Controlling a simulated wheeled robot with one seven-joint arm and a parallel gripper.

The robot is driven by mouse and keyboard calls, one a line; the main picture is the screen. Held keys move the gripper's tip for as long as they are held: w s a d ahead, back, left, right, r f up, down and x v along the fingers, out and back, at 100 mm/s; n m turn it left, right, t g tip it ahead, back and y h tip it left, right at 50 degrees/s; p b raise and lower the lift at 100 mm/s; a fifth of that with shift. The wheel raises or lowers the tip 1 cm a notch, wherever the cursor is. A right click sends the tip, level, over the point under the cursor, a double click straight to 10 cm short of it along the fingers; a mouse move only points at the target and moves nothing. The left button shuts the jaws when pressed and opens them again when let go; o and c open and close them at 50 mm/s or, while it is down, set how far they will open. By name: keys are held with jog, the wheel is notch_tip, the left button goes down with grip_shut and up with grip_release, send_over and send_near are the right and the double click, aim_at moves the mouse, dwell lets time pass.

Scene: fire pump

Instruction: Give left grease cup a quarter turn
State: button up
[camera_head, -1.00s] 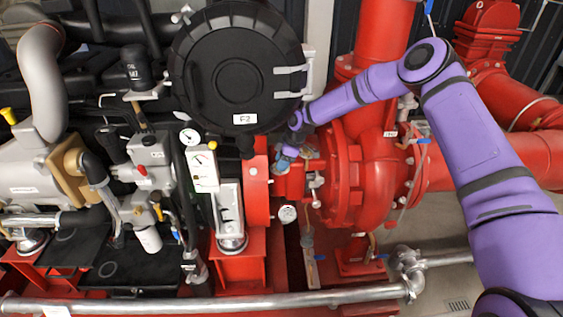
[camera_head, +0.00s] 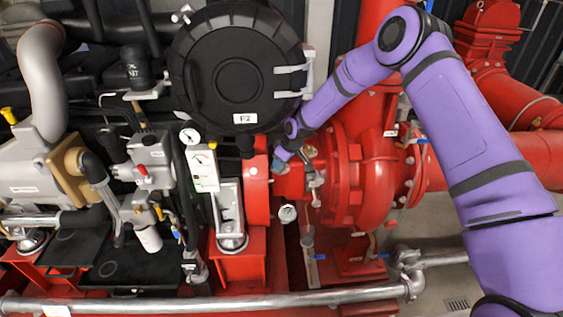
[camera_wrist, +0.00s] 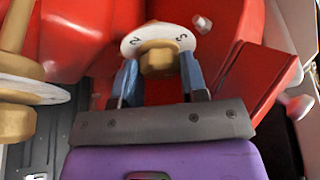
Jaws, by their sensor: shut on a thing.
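In the wrist view, a brass-coloured grease cup (camera_wrist: 162,61) with a white marked dial behind it stands out from the red pump body. My gripper (camera_wrist: 159,73) has its blue fingers shut on the cup, one on each side. A second brass cup with a white dial (camera_wrist: 22,97) is at the left edge of this view, apart from the fingers. In the head view, my gripper (camera_head: 281,157) is at the red pump housing (camera_head: 350,180), below and right of the black round cover. The held cup cannot be made out there.
The black round cover (camera_head: 238,70) is just above my gripper. A gauge and white panel (camera_head: 203,170) stand to the left, and a small dial (camera_head: 287,214) is below. A metal pipe (camera_head: 210,303) runs along the front. Red pipes rise at the right.

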jog(key=shift+m, duration=0.6)
jog(key=o, duration=0.9)
jog(key=shift+r, duration=0.1)
jog(key=v, duration=1)
jog(key=shift+s+a+r, duration=0.1)
jog(key=shift+s+r, duration=0.15)
jog(key=shift+r, duration=0.05)
